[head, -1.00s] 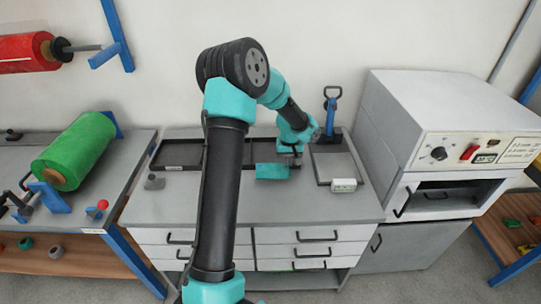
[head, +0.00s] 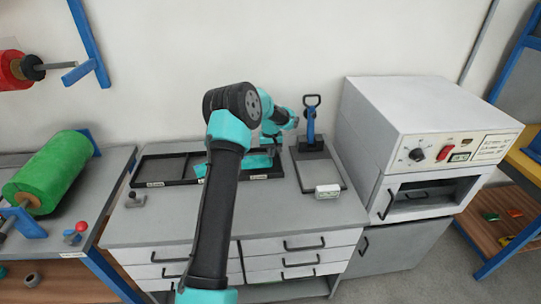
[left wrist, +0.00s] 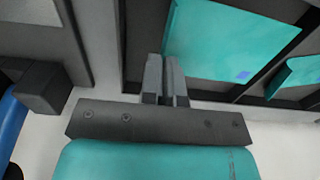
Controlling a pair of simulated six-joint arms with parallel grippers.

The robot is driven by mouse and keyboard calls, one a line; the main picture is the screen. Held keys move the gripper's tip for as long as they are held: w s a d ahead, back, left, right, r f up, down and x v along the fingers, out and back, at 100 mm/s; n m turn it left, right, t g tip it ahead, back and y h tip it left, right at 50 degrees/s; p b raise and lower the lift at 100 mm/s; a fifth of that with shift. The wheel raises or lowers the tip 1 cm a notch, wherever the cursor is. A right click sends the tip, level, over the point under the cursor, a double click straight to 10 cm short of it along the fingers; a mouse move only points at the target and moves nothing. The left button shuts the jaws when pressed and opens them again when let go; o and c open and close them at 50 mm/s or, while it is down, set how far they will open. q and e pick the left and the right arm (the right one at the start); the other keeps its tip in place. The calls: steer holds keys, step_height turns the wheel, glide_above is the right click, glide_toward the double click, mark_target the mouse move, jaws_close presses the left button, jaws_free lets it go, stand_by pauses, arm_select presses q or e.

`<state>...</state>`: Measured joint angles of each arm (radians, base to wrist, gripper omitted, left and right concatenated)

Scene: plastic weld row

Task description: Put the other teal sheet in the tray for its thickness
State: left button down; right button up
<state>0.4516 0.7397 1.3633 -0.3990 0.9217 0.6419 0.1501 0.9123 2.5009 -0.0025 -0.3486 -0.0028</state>
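A teal sheet (head: 259,161) is over the right-hand dark tray (head: 282,172) at the back of the bench. It looks large in the left wrist view (left wrist: 235,40), with a small blue mark near one edge. My left gripper (head: 270,148) is at the sheet's far side. In the left wrist view its fingers (left wrist: 165,75) are close together at the sheet's corner and appear shut on it. I cannot tell whether the sheet touches the tray floor. Another teal sheet (head: 201,170) lies in the neighbouring tray, partly behind my arm, and also shows in the wrist view (left wrist: 296,74). My right gripper is not in view.
A left-hand dark tray (head: 139,170) looks empty. A blue-handled press (head: 311,125) stands on a grey plate right of the trays, with a small white gauge (head: 327,191) in front. A white oven (head: 425,135) is at the right.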

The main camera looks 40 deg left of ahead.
arm_select(q)
steer(key=shift+w+a+f, duration=0.1)
steer(key=shift+w+a, duration=0.8)
steer(key=shift+w+a, duration=0.1)
steer(key=shift+w+a+f, duration=0.1)
steer(key=shift+f, duration=1.7)
steer(key=shift+f, duration=0.15)
steer(key=c, duration=1.4)
jaws_free()
steer(key=shift+o, duration=0.2)
step_height(320, 180, up, 12)
steer(key=shift+r, duration=0.2)
